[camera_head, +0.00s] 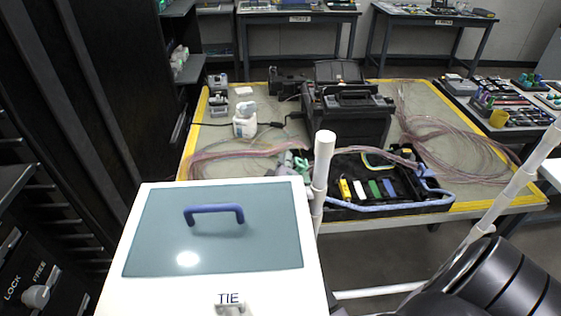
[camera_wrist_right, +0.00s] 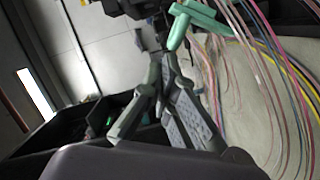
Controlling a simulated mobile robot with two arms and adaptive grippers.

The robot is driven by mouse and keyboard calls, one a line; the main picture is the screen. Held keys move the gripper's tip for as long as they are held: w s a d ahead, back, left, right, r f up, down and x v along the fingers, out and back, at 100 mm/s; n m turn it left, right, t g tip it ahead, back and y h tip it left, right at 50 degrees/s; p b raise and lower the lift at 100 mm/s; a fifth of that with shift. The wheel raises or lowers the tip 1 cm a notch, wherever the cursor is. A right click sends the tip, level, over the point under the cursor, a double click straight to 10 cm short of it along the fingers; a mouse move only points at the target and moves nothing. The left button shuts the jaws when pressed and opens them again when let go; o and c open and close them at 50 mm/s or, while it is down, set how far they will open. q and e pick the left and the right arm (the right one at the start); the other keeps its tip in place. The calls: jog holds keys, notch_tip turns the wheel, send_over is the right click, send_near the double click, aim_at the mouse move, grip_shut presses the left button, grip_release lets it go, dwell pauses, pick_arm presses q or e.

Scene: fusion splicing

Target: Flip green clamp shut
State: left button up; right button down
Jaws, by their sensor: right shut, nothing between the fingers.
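In the right wrist view a light green piece (camera_wrist_right: 203,18), which looks like the green clamp, shows at the top as two bars meeting at an angle. Whether it is open or shut cannot be told. My right gripper (camera_wrist_right: 163,62) is shut and empty; its grey fingers come together just below the green piece. Whether they touch it is unclear. In the head view a dark arm link shows at the lower right, and the clamp cannot be made out clearly among the small parts. My left gripper is not visible.
A black case (camera_head: 352,115) stands on the yellow-edged table (camera_head: 225,165), behind a black tray (camera_head: 340,212) of coloured parts. Loose pink fibres (camera_head: 455,140) lie at right; fibres also show in the wrist view (camera_wrist_right: 265,75). A white box (camera_head: 150,300) with a blue-handled lid fills the foreground.

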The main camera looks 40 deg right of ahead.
jog(key=shift+s+d+r+m, duration=0.15)
jog(key=shift+s+d+m, duration=0.15)
jog(key=shift+d+m, duration=0.2)
jog(key=shift+a, duration=0.1)
